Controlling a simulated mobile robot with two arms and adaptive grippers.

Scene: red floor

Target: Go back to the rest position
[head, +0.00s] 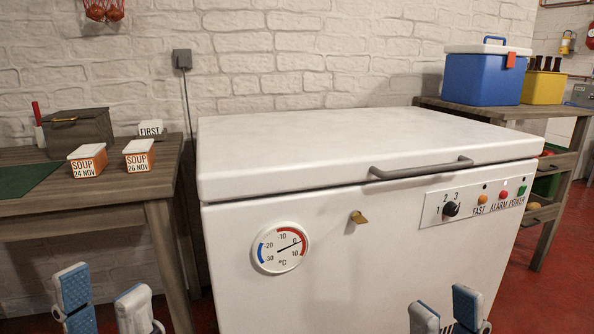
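My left gripper (104,302) is at the bottom left, in front of the table. Its two blue and white fingers stand apart with nothing between them. My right gripper (446,314) is at the bottom, in front of the freezer's right part. Its fingers are also apart, with a narrower gap and nothing seen in it. Both grippers are cut off by the lower picture edge. The white chest freezer (350,290) fills the middle, with its lid (330,140) shut and a grey handle (420,169) along the front.
The left wooden table (100,207) bears two soup tubs (87,161) (139,156), a dark box (78,132), a "FIRST" sign (150,128) and a green mat (24,178). A right shelf unit (500,109) bears a blue cooler (484,78) and a yellow bottle crate (543,87). Red floor shows at right.

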